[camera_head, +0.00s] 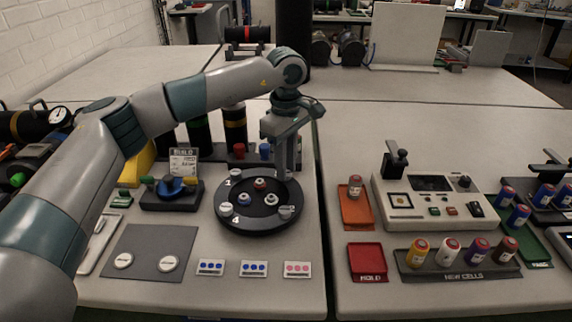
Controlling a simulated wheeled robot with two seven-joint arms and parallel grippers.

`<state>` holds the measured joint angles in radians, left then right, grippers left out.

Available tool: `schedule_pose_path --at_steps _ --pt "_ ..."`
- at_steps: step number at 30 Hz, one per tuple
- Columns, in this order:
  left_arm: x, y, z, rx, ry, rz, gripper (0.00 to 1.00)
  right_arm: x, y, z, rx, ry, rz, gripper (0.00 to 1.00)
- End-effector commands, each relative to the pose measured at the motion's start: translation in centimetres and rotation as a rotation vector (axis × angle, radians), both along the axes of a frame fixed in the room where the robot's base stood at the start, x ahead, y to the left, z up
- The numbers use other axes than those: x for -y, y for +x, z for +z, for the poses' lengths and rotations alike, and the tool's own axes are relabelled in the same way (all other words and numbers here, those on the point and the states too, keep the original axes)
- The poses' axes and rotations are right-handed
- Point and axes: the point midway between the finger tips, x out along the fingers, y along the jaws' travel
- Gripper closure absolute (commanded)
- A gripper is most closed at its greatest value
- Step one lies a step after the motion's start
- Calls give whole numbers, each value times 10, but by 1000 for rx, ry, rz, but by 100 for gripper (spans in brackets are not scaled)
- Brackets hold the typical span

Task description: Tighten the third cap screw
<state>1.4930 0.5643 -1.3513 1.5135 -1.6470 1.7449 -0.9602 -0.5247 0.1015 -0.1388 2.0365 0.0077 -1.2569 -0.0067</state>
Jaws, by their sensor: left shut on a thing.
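A round black cylinder lid (259,223) lies on the left table, with numbered positions around its rim. Cap screws sit at the mark 1 (236,174), at the mark 4 (226,209) and at the lower right (286,212). Several small capped pieces, one with a red top (260,184), stand near the middle. My left gripper (281,172) points straight down at the upper right of the rim, its fingers shut on a cap screw there that they mostly hide. My right gripper is not in view.
A dark mat (150,239) with two pale discs lies left of the lid, and small dotted cards (253,268) lie in front. A grey tester (432,208), red trays (368,262) and a row of cells (448,250) occupy the right table. Dark cylinders (235,125) stand behind.

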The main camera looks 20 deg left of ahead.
Motion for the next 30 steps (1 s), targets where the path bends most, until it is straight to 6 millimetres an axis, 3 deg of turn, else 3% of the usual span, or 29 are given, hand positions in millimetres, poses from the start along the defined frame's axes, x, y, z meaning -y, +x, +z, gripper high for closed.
schedule_pose_path --at_steps 2,3,5,6,20,26,30 --pt "-1 3 5 12 -2 4 100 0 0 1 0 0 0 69" --pt "-1 3 5 12 -2 4 76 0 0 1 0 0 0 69" --pt "-1 3 5 11 -2 4 62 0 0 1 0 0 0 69" --pt "-1 3 4 10 -1 4 60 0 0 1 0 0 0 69" --pt "0 1 7 4 -1 2 60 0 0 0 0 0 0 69" --pt "0 1 29 5 -1 1 60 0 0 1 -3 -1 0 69" --pt "0 2 54 7 -1 2 60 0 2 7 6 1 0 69"
